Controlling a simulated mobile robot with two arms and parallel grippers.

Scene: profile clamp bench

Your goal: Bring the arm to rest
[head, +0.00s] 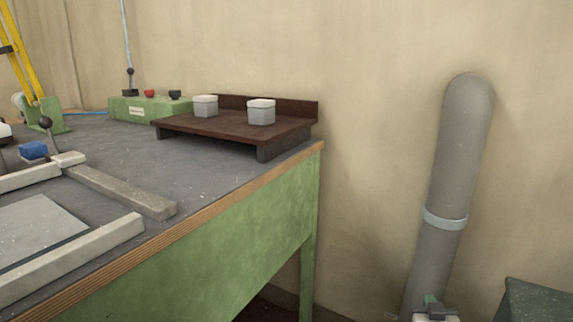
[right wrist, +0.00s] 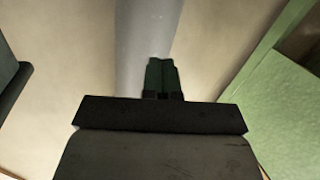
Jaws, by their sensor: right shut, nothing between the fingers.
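My right gripper (head: 432,302) shows at the bottom edge of the head view, to the right of the bench and in front of the lower end of a grey pipe. In the right wrist view its two dark green fingers (right wrist: 162,76) lie side by side, shut, with nothing between them. The gripper is apart from the bench and its objects. Most of the right arm is outside the head view. My left gripper is not in view.
The green bench (head: 225,255) fills the left, with a clamp frame (head: 75,262), a dark riser shelf (head: 232,126) bearing two grey blocks, and a green control box (head: 150,108). The grey pipe (head: 452,165) stands by the wall. A dark green object (head: 535,302) is at lower right.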

